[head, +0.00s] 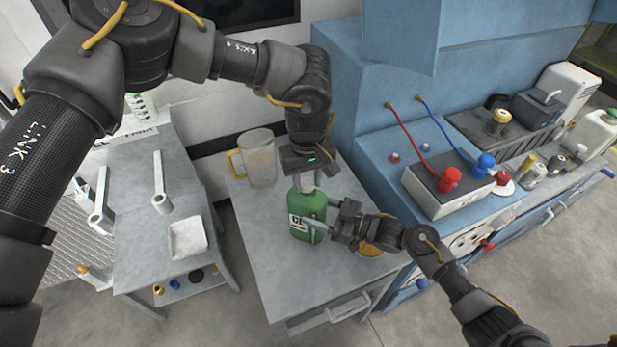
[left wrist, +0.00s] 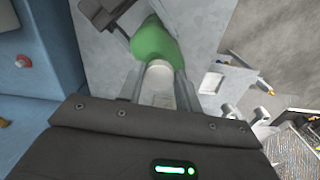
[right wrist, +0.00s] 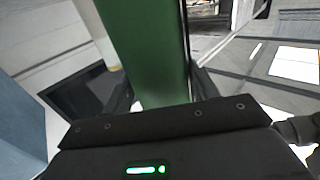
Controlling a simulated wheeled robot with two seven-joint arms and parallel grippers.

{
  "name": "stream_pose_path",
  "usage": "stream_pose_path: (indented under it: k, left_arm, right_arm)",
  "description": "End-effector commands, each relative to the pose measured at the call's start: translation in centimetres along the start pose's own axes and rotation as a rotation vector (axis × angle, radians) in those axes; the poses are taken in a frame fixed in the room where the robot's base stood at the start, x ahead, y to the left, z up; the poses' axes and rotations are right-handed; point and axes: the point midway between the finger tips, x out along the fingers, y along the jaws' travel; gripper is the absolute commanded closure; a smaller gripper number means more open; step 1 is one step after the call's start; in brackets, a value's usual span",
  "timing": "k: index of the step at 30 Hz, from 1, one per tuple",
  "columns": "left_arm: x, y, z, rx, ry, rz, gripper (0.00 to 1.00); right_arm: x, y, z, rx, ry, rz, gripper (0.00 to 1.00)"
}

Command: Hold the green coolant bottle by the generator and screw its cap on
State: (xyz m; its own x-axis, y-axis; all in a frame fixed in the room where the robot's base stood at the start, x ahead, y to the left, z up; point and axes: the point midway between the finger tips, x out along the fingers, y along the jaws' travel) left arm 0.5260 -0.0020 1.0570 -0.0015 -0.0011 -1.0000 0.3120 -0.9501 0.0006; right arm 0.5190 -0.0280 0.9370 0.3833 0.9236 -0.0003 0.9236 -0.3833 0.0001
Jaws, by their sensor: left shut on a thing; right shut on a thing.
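The green coolant bottle (head: 306,206) stands upright on the grey table beside the blue generator in the head view. My right gripper (head: 322,226) is shut on the bottle's body from the right; in the right wrist view the green body (right wrist: 148,45) fills the space between its fingers. My left gripper (head: 305,180) points down over the bottle's top. In the left wrist view its fingers are shut on the pale cap (left wrist: 158,82), in line with the green bottle (left wrist: 155,42) below. Whether the cap's thread is seated cannot be seen.
A clear jug with a yellow handle (head: 257,158) stands behind left on the same table (head: 265,258). An orange round thing (head: 371,248) lies partly hidden under my right wrist. The blue generator (head: 375,150) rises at right. A side table with wrenches and a tray (head: 187,238) stands left.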

Motion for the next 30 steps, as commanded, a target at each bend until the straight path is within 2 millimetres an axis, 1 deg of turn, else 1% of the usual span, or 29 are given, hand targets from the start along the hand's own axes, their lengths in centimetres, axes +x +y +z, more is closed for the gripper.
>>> stream_pose_path:
  k: [1,3,6,15,16,21,30]
  left_arm:
    - [-0.16,0.05,-0.04,0.115,0.009,-0.002,0.87]
    - [-0.11,-0.01,-0.04,0.223,0.008,-0.002,0.87]
    - [-0.08,-0.12,-0.04,0.302,0.003,-0.002,0.87]
    - [-0.05,-0.16,-0.02,0.320,0.000,0.000,0.87]
    - [-0.05,-0.16,-0.02,0.320,0.000,0.000,0.65]
    - [-0.04,-0.16,-0.02,0.318,0.000,0.000,0.44]
    - [-0.18,-0.16,-0.04,0.317,0.000,0.000,0.44]
  right_arm:
    - [0.00,0.01,-0.01,0.000,0.000,0.000,1.00]
    - [0.01,0.00,0.00,0.000,0.000,0.000,1.00]
    - [0.02,-0.01,0.01,0.000,0.000,0.000,1.00]
    - [0.01,-0.01,-0.01,0.000,0.000,0.000,1.00]
    - [0.01,0.00,0.00,0.000,0.000,0.000,1.00]
    - [0.01,-0.01,0.00,0.000,0.000,0.000,1.00]
    - [0.00,-0.01,0.00,0.000,0.000,0.000,1.00]
